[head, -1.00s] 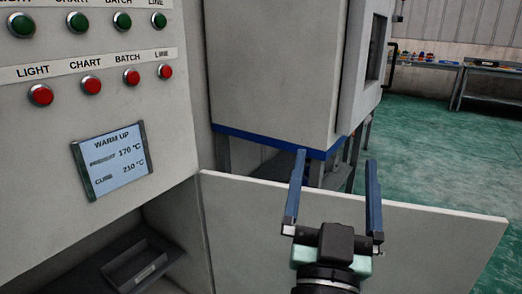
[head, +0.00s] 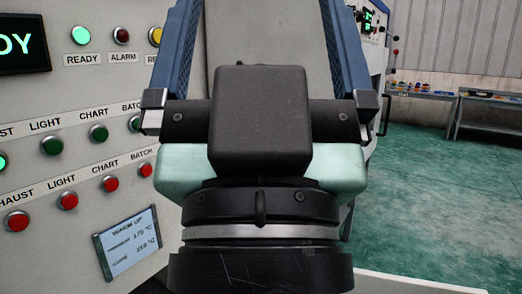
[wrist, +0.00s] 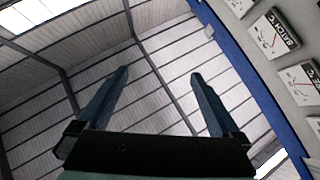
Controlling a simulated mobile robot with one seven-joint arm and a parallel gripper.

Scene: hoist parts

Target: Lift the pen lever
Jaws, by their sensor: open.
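No pen lever can be made out in either view.
The panel carries green buttons (head: 98,133), red buttons (head: 112,184), a lit READY lamp (head: 81,36) and a tilted warm-up display (head: 128,243). Far right, workbenches (head: 490,105) stand beyond open green floor (head: 440,190). A blue panel edge (wrist: 250,75) runs beside the right finger.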

